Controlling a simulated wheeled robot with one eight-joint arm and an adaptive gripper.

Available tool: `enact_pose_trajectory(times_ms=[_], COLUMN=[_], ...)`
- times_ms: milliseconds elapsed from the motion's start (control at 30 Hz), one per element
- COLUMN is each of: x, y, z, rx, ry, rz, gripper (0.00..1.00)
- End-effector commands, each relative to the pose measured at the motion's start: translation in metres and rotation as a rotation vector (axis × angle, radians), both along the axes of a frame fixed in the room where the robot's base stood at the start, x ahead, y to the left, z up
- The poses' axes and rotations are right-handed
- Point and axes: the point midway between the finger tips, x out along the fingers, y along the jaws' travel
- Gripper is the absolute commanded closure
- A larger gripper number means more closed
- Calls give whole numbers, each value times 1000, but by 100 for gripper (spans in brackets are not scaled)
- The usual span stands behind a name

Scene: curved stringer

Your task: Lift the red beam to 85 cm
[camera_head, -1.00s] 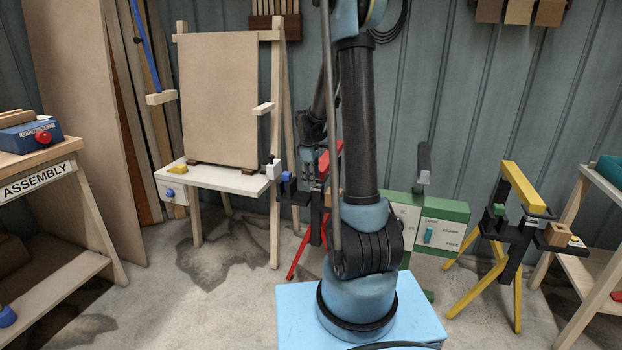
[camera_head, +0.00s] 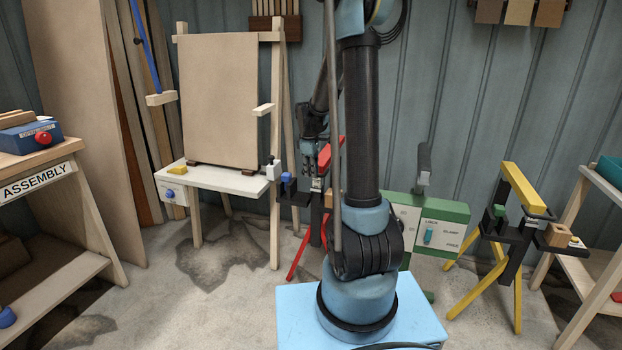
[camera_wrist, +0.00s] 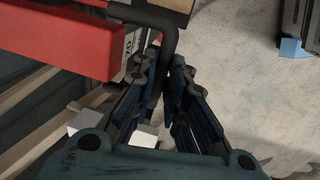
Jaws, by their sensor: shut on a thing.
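The red beam (camera_wrist: 75,35) fills the upper left of the wrist view. In the head view the red beam (camera_head: 324,158) is partly hidden behind my arm, on a dark stand with red legs (camera_head: 297,258). My gripper (camera_wrist: 168,85) is shut on a black bent handle (camera_wrist: 168,28) beside the beam's end. In the head view my gripper (camera_head: 315,172) is at the stand, partly hidden. The beam's height cannot be read here.
A white shelf with an easel board (camera_head: 218,100) stands left of the red stand. A green box with a lever (camera_head: 428,233) and a yellow stand (camera_head: 522,188) are to the right. The ASSEMBLY bench (camera_head: 40,180) is far left.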

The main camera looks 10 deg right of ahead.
Motion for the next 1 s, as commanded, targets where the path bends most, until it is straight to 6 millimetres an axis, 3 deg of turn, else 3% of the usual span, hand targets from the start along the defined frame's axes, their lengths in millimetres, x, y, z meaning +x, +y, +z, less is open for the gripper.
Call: enact_pose_trajectory(times_ms=[300, 500, 700, 1000], x=[1, 2, 2, 3], y=[0, 0, 0, 0], z=[69, 105, 125, 132], rx=[-1, -1, -1, -1], ry=[-3, -3, -3, -4], rz=[0, 0, 0, 0], gripper=[100, 100, 100, 100])
